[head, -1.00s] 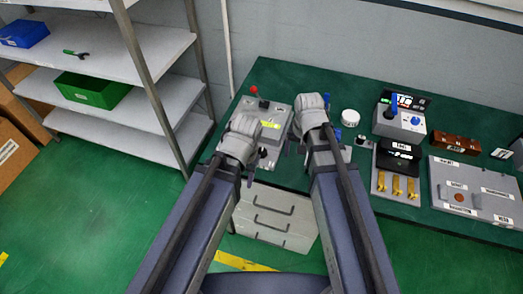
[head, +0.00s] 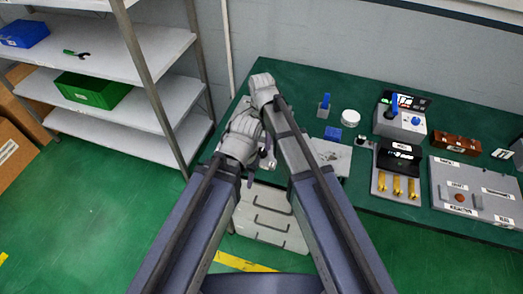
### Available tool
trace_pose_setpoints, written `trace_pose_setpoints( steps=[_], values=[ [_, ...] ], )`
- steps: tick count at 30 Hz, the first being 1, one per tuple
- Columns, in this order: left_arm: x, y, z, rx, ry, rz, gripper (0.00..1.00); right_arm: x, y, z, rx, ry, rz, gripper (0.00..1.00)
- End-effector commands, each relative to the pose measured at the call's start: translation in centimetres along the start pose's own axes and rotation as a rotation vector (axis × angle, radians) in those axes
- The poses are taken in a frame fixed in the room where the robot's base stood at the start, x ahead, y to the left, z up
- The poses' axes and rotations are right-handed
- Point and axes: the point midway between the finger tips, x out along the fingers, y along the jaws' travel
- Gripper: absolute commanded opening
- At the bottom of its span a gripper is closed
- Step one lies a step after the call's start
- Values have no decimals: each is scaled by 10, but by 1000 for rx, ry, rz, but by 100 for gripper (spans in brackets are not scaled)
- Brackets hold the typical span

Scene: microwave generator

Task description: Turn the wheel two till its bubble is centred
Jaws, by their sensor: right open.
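I cannot make out wheel two or its bubble; the grey unit with the red-knobbed lever at the left end of the green bench (head: 290,75) is now hidden behind my arms. My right gripper (head: 262,82) reaches over that unit's place near the bench's left end; it is open, with no object seen in it. My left gripper (head: 250,150) is just in front of it, by the bench's front edge, partly overlapped by the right arm. Its fingers are too small and covered to judge.
Right of my arms are a grey plate (head: 335,158), a blue block (head: 333,133), a blue-handled tool (head: 324,105) and a white round lid (head: 350,117). A shelf rack (head: 120,50) stands left. Drawers (head: 270,215) sit below.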

Motion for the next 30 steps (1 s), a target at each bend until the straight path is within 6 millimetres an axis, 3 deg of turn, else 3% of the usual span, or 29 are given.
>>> trace_pose_setpoints(
  steps=[18, 30],
  values=[
    [70, 7, -4, -1, 0, 0, 50, 70, 0, 0, -2, 0, 0, 81],
    [74, 7, -4, -1, 0, 0, 50, 75, 0, 0, -2, 0, 0, 81]
  ],
)
